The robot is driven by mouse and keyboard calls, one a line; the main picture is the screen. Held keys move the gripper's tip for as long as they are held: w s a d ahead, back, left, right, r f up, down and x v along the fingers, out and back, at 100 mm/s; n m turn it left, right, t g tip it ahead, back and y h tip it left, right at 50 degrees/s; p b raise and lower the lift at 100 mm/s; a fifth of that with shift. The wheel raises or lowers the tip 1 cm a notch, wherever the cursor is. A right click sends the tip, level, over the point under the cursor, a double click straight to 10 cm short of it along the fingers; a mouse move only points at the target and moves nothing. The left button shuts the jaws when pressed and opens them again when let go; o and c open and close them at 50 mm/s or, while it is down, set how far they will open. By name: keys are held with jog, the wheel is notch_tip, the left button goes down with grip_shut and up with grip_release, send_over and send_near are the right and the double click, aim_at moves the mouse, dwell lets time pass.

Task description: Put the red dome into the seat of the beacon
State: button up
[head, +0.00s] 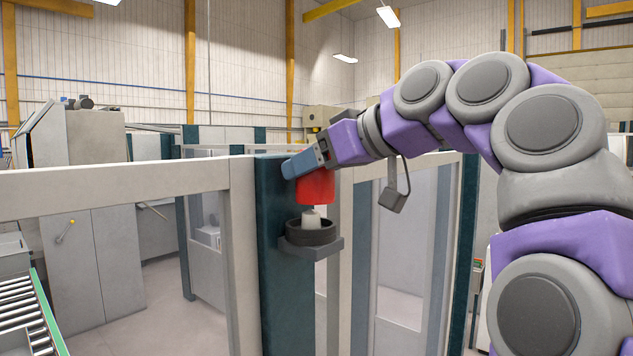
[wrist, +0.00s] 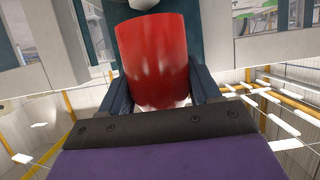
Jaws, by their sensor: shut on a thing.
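The red dome (head: 316,187) is held in my gripper (head: 303,163), which is shut on it. The dome also fills the middle of the wrist view (wrist: 155,60), between the two dark fingers (wrist: 158,98). In the head view the dome appears right above the beacon's seat, a black ring (head: 311,233) on a grey bracket (head: 311,249) fixed to the dark teal post. A whitish piece (head: 311,217) stands up in the middle of the ring. The dome's lower edge looks close to the top of this piece; I cannot tell whether they touch.
The dark teal post (head: 276,290) stands right behind the seat. A light grey fence rail (head: 110,190) runs to the left, with framed panels (head: 405,250) to the right. Grey cabinets (head: 90,250) and a roller conveyor (head: 25,315) are at the left. Open air surrounds the seat's front.

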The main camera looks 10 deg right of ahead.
aim_at(309, 196)
jog(key=shift+w+a, duration=0.55)
jog(key=shift+a, duration=0.15)
jog(key=shift+s+f, duration=0.1)
jog(key=shift+f, duration=0.2)
jog(key=shift+w+d+f, duration=0.2)
jog(key=shift+d+f, duration=0.2)
jog(key=shift+d, duration=0.05)
jog(key=shift+d+f, duration=0.25)
jog(key=shift+f, duration=0.3)
jog(key=shift+s+f, duration=0.15)
jog(key=shift+f, duration=0.2)
jog(key=shift+a+f, duration=0.2)
jog(key=shift+a, duration=0.2)
jog(key=shift+d+f+b, duration=0.15)
jog(key=shift+f+b, duration=0.4)
jog(key=shift+f, duration=0.1)
